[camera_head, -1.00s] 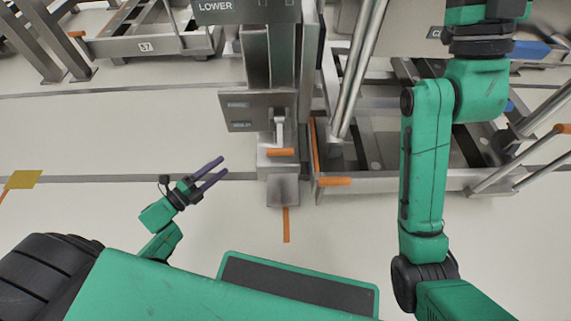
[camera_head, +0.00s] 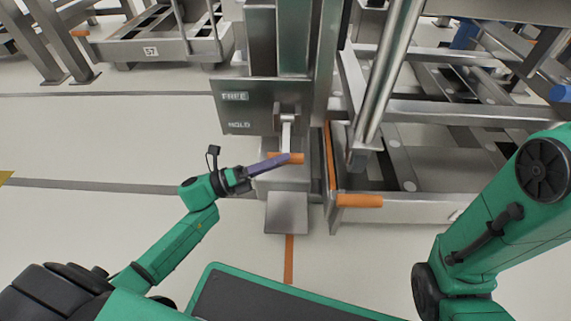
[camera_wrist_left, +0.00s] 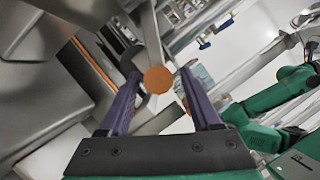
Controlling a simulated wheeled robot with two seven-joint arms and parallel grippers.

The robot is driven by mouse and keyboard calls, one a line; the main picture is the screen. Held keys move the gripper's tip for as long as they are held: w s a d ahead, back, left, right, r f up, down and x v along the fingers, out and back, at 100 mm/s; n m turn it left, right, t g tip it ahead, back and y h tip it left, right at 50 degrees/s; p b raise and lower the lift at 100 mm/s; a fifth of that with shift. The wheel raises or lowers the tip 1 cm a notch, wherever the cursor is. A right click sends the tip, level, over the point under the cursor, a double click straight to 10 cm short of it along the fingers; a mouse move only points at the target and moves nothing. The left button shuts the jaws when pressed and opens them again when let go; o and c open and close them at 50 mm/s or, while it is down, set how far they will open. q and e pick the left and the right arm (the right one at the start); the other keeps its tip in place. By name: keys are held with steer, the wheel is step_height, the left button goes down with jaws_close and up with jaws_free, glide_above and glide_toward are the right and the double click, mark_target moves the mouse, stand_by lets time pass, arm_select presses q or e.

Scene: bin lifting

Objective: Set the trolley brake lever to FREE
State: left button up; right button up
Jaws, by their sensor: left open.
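The brake lever (camera_head: 287,135) is a metal arm on a grey plate (camera_head: 233,112) marked FREE above and HOLD below. It hangs down on the HOLD side and ends in an orange grip (camera_head: 297,158). My left gripper (camera_head: 284,159) is at this grip, its purple fingers pointing right and overlapping it. In the left wrist view the round orange end of the grip (camera_wrist_left: 158,80) shows between the two open fingers (camera_wrist_left: 158,88). I cannot tell whether they touch it. My right gripper is out of view; only its green arm shows at the right.
The trolley frame (camera_head: 440,207) stands right of the post, with another orange handle (camera_head: 360,200) low at its near corner. A metal foot plate (camera_head: 286,212) lies below the lever. A second trolley (camera_head: 150,50) stands at the back left. The floor at left is clear.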

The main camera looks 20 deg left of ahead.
arm_select(q)
steer(key=shift+x, duration=0.9)
jaws_close()
stand_by(0.7)
